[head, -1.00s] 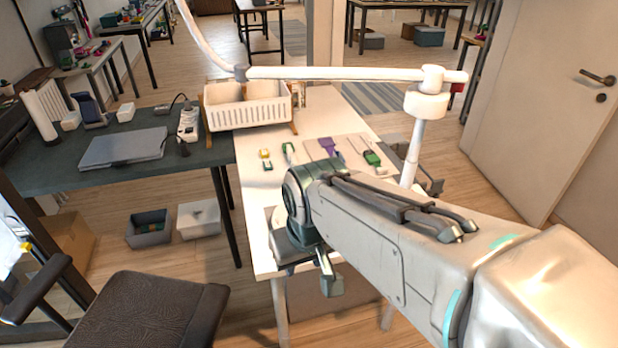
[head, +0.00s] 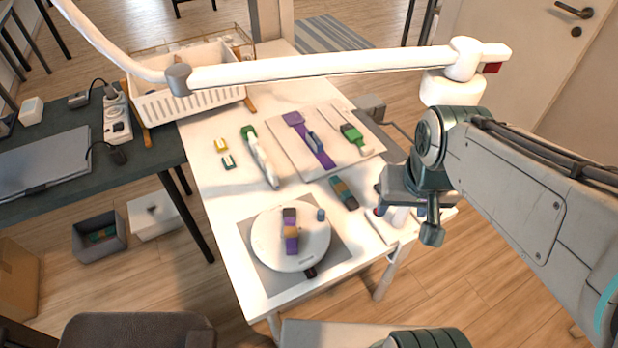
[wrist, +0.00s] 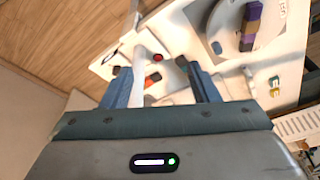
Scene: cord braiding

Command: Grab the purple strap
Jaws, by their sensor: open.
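A purple strap (head: 318,145) lies flat on a beige board (head: 280,150) on the white table, its wide end toward the back. A small dark blue-grey piece sits across its middle. My gripper (head: 392,205) is over the table's right side, to the right of and nearer than the strap, well apart from it. In the wrist view my gripper (wrist: 161,72) shows two blue fingers spread apart, with nothing held between them. I cannot make out the strap on the board in the wrist view.
A round white disc (head: 265,245) holds a purple and orange piece, also in the wrist view (wrist: 250,25). A green-ended strap (head: 350,133) lies right of the purple one. A white lamp arm (head: 320,68) spans above the table. A white basket (head: 190,95) stands at the back left.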

